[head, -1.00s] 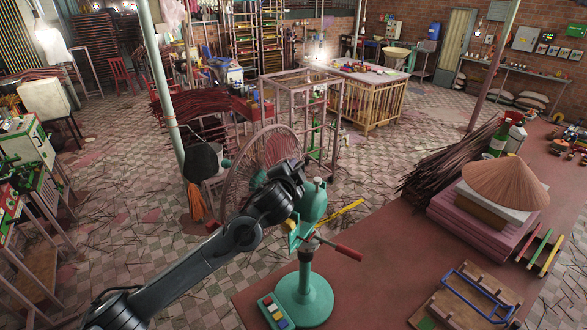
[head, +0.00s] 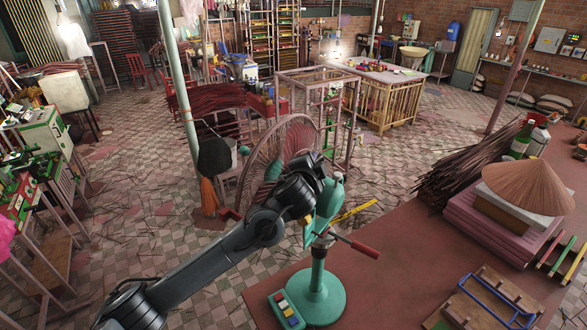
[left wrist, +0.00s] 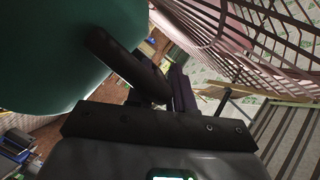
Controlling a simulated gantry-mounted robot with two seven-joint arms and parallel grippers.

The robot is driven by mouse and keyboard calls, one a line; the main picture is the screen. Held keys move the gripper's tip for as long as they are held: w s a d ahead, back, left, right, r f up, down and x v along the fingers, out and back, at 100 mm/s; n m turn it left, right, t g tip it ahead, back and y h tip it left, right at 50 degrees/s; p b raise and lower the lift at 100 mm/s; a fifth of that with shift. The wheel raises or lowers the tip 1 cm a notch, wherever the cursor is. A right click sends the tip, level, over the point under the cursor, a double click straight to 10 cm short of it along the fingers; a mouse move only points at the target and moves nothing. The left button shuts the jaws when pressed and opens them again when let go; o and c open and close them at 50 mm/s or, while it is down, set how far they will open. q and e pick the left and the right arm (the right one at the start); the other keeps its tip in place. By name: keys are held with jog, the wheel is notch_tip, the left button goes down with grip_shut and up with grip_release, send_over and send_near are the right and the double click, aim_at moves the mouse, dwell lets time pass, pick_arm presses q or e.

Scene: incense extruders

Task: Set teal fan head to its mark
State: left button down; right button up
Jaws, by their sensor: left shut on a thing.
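The teal fan head (head: 331,196) sits on top of a teal stand (head: 318,293) on the red-brown tabletop. Its round wire guard (head: 283,160) faces left and away. My left gripper (head: 322,172) reaches over the head from the left and is shut on its upper part. The exact contact is hidden behind my wrist. In the left wrist view the teal housing (left wrist: 60,55) fills the upper left, beside a dark finger (left wrist: 128,64). The guard wires (left wrist: 255,35) cross the upper right. I cannot make out the mark clearly. My right gripper is not in view.
A red-handled rod (head: 365,250) sticks out right below the head. Coloured buttons (head: 286,309) sit by the base. A yellow strip (head: 354,211) shows behind. A conical hat (head: 528,183) and incense bundles (head: 465,165) stand right. The tabletop's middle (head: 410,255) is clear.

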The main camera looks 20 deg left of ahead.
pick_arm(q)
jog(key=shift+s+d+b, duration=0.1)
jog(key=shift+d+b, duration=0.3)
jog(key=shift+d, duration=0.15)
jog(key=shift+s+d+r, duration=0.1)
jog(key=shift+d+r, duration=0.05)
jog(key=shift+d, duration=0.15)
jog(key=shift+d+r, duration=0.15)
jog(key=shift+d, duration=0.2)
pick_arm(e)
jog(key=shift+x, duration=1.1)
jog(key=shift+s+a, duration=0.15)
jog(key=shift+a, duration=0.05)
pick_arm(q)
jog(key=c, duration=1.4)
grip_release()
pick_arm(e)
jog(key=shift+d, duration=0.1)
pick_arm(q)
jog(key=shift+s, duration=0.1)
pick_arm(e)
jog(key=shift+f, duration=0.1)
